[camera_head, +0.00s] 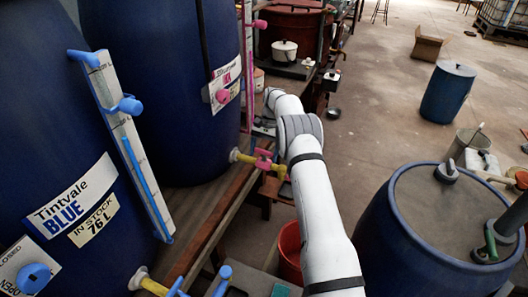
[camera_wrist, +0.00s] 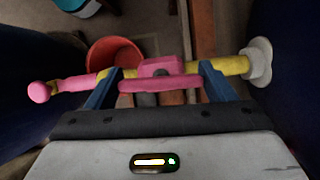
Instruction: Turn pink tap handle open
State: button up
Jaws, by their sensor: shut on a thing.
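The pink tap handle (camera_wrist: 160,86) shows in the wrist view as a bar lying roughly along the yellow tap pipe (camera_wrist: 232,66). My gripper (camera_wrist: 158,82) has its two blue fingers at either end of this bar, shut on it. The pipe meets a pale flange (camera_wrist: 259,60) on the right, and a pink-ended piece (camera_wrist: 40,92) sticks out to the left. In the head view the pink handle (camera_head: 263,158) sits on the yellow tap low on the dark blue vat (camera_head: 150,80). My arm hides most of the gripper there.
A red bucket (camera_head: 290,250) stands below the tap; it also shows in the wrist view (camera_wrist: 112,58). The Tintvale Blue vat (camera_head: 40,140) with its gauge and blue-handled tap (camera_head: 178,287) is at the left. A blue barrel (camera_head: 385,235) stands right of my arm.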

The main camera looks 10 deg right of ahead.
jog(key=shift+n, duration=0.4)
jog(key=o, duration=1)
jog(key=shift+p+v, duration=1.35)
jog(key=shift+v, duration=2.5)
jog(key=shift+w+a, duration=0.1)
